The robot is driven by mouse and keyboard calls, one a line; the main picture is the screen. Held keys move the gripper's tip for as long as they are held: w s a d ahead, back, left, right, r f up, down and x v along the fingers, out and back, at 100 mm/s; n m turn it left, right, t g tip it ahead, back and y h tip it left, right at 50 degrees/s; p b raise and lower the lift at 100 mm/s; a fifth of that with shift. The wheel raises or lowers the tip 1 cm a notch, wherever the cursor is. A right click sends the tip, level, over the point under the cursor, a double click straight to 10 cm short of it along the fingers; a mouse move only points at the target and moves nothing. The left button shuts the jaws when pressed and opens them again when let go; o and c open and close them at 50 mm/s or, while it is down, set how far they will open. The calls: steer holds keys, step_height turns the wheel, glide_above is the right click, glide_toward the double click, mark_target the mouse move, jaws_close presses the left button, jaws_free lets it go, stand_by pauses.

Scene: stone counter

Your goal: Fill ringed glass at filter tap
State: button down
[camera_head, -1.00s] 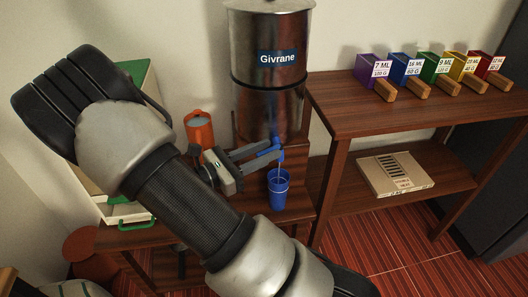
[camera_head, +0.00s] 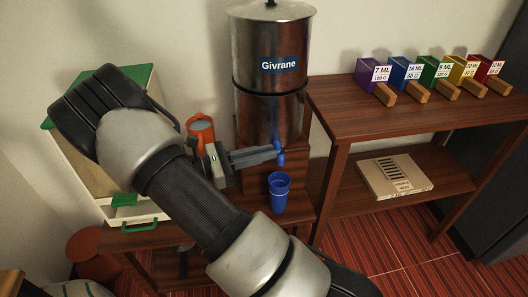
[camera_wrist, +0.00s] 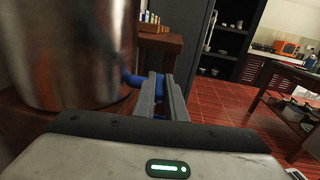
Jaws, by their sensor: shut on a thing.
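The steel filter tank labelled Givrane (camera_head: 270,95) stands on a wooden stand, with its blue tap (camera_head: 281,156) low at the front. My gripper (camera_head: 273,153) reaches in from the left and is shut on the tap's handle, which is mostly hidden between the fingers. In the wrist view the fingers (camera_wrist: 161,82) are close together beside the blue tap (camera_wrist: 133,78). A blue glass (camera_head: 279,196) with a ring near its rim stands upright below the tap, apart from my gripper. No stream shows between tap and glass. The water level inside is hard to tell.
An orange container (camera_head: 201,130) stands behind my wrist. A cream box with green trim (camera_head: 140,212) is at left. At right, a wooden shelf (camera_head: 420,95) holds several coloured, labelled scoops, with a flat carton (camera_head: 395,177) below. Red floor lies in front.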

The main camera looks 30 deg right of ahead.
steer(key=c, duration=1.8)
jaws_free()
steer(key=shift+a, duration=0.15)
steer(key=w+a+p, duration=0.1)
steer(key=a, duration=1)
steer(key=shift+w+a+p, duration=0.25)
steer(key=shift+a+p, duration=0.1)
